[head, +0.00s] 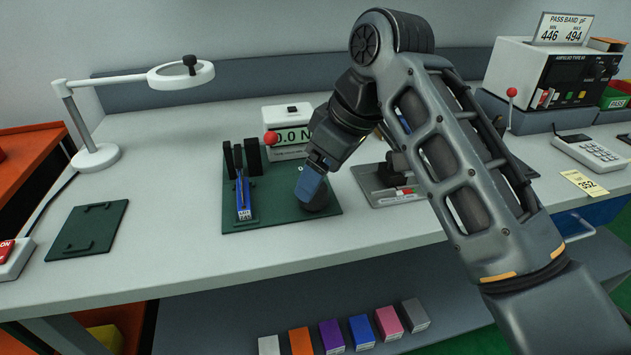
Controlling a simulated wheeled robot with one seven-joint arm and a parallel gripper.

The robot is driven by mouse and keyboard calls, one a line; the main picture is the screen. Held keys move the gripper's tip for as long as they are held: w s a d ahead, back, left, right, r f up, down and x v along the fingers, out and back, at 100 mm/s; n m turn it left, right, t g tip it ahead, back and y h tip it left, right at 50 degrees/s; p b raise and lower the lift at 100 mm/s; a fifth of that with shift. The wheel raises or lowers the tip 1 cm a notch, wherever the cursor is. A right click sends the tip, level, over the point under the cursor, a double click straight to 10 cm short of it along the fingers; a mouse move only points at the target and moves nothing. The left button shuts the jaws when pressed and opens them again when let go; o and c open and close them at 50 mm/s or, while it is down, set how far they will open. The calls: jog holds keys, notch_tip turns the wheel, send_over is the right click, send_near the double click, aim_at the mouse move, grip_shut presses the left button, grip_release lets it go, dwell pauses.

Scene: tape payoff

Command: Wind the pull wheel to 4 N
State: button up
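A green base plate (265,222) lies on the grey bench. A dark round part (318,206), likely the pull wheel, sits on its right side, partly hidden by my gripper. My gripper (309,190) reaches down to it with a blue part at its tip; I cannot tell whether the fingers are open or touching the wheel. A white force gauge (290,112) behind the plate appears to read 0.0 N, its edges partly covered. A red ball knob (270,138) stands in front of it. A blue strip part (243,198) and dark upright blocks (252,156) stand on the plate's left.
A magnifier lamp (95,157) and a small green plate (88,228) are at left. A metal fixture (385,198) lies right of the base plate, partly behind my arm. A tester (545,85) and keypad phone-like device (592,152) are at right. Coloured boxes (330,335) sit below.

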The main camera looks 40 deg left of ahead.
jog(key=shift+x, duration=1.9)
jog(key=shift+c, duration=0.4)
jog(key=shift+d, duration=0.1)
jog(key=c, duration=0.9)
jog(key=shift+c, duration=0.2)
jog(key=shift+r+m+p, duration=0.15)
jog(key=shift+m+p, duration=0.15)
jog(key=shift+p, duration=0.15)
